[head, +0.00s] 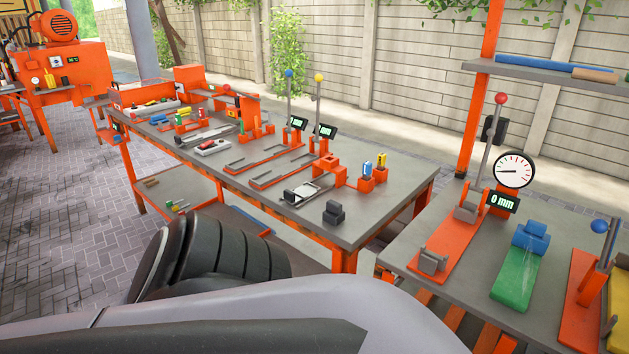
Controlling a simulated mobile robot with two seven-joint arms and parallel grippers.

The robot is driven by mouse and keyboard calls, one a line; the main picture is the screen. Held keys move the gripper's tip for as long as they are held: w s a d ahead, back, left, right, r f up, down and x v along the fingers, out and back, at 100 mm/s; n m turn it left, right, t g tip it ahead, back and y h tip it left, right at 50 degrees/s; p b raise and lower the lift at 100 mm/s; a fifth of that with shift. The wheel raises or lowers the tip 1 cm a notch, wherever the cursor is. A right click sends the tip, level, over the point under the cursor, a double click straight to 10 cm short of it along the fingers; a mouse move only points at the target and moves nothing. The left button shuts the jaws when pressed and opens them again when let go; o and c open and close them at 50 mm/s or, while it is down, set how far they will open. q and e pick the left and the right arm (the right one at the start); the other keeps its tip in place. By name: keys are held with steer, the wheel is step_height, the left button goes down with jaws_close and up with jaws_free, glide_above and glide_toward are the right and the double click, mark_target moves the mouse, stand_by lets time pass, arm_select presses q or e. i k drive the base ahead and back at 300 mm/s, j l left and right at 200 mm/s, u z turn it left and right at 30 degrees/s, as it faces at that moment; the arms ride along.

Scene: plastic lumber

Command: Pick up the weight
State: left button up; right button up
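A small dark grey stepped block (334,212), which looks like the weight, sits on the grey-topped orange workbench (372,216) near its front right edge. It stands upright and apart from the things around it, with nothing holding it. A large grey and black part of my own body fills the bottom of the head view and hides the floor in front of the bench. Neither of my grippers shows in this view.
Behind the block are a flat metal fixture (305,192) and an orange holder (366,184) with small blue and yellow pieces. A second bench (463,290) at right carries a dial gauge (514,171) and a green plank (517,278). Bench top right of the block is bare.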

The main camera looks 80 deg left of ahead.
mark_target(334, 214)
steer(key=u, duration=0.45)
steer(key=j+u, duration=0.1)
steer(key=u, duration=0.3)
steer(key=j+u, duration=0.1)
steer(key=u, duration=0.75)
steer(key=j+u, duration=0.1)
steer(key=u, duration=0.35)
